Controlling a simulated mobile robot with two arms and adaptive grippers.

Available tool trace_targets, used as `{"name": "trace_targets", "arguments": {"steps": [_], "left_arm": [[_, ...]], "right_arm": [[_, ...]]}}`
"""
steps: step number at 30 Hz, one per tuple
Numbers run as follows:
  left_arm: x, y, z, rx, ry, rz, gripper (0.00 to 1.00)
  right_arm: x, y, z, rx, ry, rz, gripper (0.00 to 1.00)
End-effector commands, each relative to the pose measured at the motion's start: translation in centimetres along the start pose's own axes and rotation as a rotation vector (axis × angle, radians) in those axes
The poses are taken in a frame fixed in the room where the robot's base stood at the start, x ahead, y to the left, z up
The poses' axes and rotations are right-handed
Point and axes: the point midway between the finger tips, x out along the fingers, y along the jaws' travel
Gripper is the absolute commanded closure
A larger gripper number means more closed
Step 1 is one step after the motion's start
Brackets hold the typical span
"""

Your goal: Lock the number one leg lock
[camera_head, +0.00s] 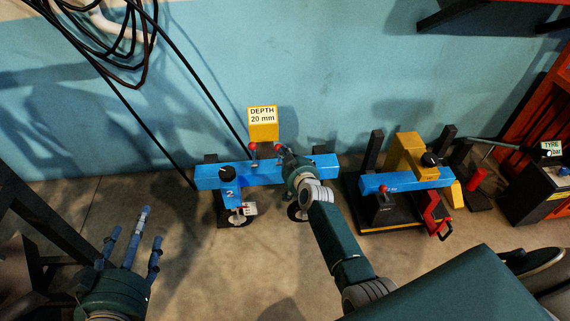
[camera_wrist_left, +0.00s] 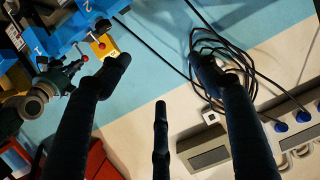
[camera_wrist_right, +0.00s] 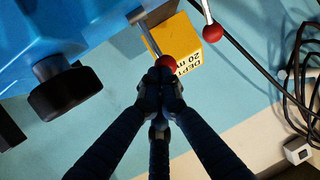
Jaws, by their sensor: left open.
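The blue gauge bar (camera_head: 265,173) stands near the wall, with a leg marked 2 (camera_head: 231,194) on its left. The leg marked 1 (camera_wrist_left: 38,42) shows in the left wrist view; my right arm hides most of it in the head view. Its lock lever ends in a red knob (camera_wrist_right: 166,62). My right gripper (camera_wrist_right: 162,82) has its fingers drawn together right at this knob, covering its lower edge. I cannot tell whether they grip it. A second red-knobbed lever (camera_head: 252,146) stands to the left. My left gripper (camera_head: 132,228) is open and empty, away from the bar.
A yellow block (camera_head: 263,125) labelled "DEPTH 20 mm" is behind the bar. Another blue gauge (camera_head: 405,181) stands on the right. Black cables (camera_head: 110,40) hang at upper left.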

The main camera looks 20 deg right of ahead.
Motion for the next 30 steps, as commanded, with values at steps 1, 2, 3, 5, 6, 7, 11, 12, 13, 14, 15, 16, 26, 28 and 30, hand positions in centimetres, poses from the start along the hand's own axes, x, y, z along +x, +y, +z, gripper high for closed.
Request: {"name": "trace_targets", "arguments": {"steps": [1,2,3,5,6,7,11,12,13,14,15,16,26,28,30], "left_arm": [[-0.4,-0.2,1.4,0.0,-0.074,-0.005,0.37],[-0.7,-0.3,2.5,0.0,-0.122,-0.007,0.37],[-1.1,-0.5,3.9,0.0,-0.182,-0.011,0.37],[-1.9,-0.8,6.0,-0.001,-0.273,-0.016,0.37],[-2.6,-0.9,7.3,-0.001,-0.332,-0.02,0.37],[-3.1,-1.1,8.2,-0.001,-0.375,-0.023,0.37],[-5.9,-1.5,12.1,-0.005,-0.559,-0.033,0.37],[-6.8,-1.6,13.0,-0.006,-0.611,-0.036,0.37],[-7.6,-1.7,13.8,-0.007,-0.651,-0.038,0.37],[-8.3,-1.8,14.4,-0.008,-0.69,-0.04,0.37],[-9.3,-1.9,15.3,-0.01,-0.74,-0.043,0.37],[-10.1,-2.0,15.9,-0.011,-0.776,-0.045,0.37],[-14.9,-2.3,18.2,-0.018,-0.975,-0.056,0.37],[-14.9,-2.3,18.0,-0.018,-0.975,-0.056,0.37],[-15.0,-2.3,17.9,-0.018,-0.974,-0.056,0.37]], "right_arm": [[0.0,0.1,-0.6,0.002,-0.009,0.0,1.0],[0.1,0.1,-0.6,0.003,-0.015,0.0,1.0],[0.2,0.1,-0.6,0.005,-0.024,0.0,1.0],[0.2,0.2,-0.7,0.008,-0.037,0.0,1.0],[0.3,0.3,-0.7,0.01,-0.045,0.001,1.0],[0.4,0.3,-0.7,0.011,-0.052,0.001,1.0],[0.6,0.3,-0.9,0.017,-0.081,0.0,1.0],[0.7,0.4,-0.9,0.018,-0.09,0.0,1.0],[0.7,0.4,-0.9,0.019,-0.097,0.0,1.0],[0.8,0.4,-1.0,0.02,-0.103,0.0,1.0],[0.9,0.4,-1.1,0.023,-0.113,0.0,1.0],[0.9,0.4,-1.1,0.025,-0.12,0.0,1.0],[1.6,0.6,-1.3,0.04,-0.198,0.0,1.0],[1.8,0.6,-1.3,0.043,-0.216,0.0,1.0],[1.9,0.6,-1.4,0.045,-0.231,0.0,1.0]]}}
